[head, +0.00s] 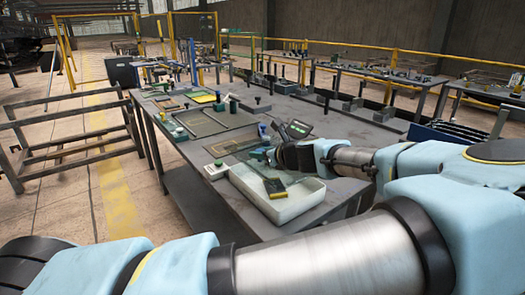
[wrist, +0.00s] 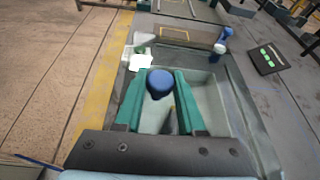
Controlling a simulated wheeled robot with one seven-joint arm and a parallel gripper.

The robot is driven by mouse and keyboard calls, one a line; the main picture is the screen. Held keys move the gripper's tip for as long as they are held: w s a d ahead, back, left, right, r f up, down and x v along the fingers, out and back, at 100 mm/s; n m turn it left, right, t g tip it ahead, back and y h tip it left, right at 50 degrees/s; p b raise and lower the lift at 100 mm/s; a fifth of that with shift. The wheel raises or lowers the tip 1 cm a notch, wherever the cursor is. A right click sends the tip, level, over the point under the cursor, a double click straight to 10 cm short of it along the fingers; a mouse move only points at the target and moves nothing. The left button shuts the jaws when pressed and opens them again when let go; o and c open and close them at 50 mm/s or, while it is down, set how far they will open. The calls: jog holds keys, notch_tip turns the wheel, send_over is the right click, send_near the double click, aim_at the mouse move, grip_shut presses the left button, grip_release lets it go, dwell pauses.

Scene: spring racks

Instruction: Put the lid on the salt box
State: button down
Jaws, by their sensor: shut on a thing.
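My gripper (wrist: 165,76) has its two green fingers shut on a rounded blue piece (wrist: 159,83), which may be the lid or its knob. In the head view my gripper (head: 264,155) is above the far end of a pale open box (head: 300,205) on the table. The held piece is not clear in that view. The pale box also shows in the wrist view (wrist: 206,77), below and around the fingers. A small white item with green on it (head: 216,170) stands just left of the box. I cannot tell which container is the salt box.
A dark piece with a yellow end (head: 275,187) is in the pale box. A blue bottle (head: 262,130) and a dark device with green lights (head: 296,129) stand behind my gripper. Flat trays (head: 214,121) lie farther along the table (head: 185,155).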

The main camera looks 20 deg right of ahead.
jog(key=shift+s+r, duration=0.15)
jog(key=shift+f+b, duration=1.35)
jog(key=shift+f, duration=1.65)
jog(key=shift+f, duration=0.5)
grip_release()
jog(key=shift+r+p, duration=2.95)
jog(key=shift+r, duration=0.6)
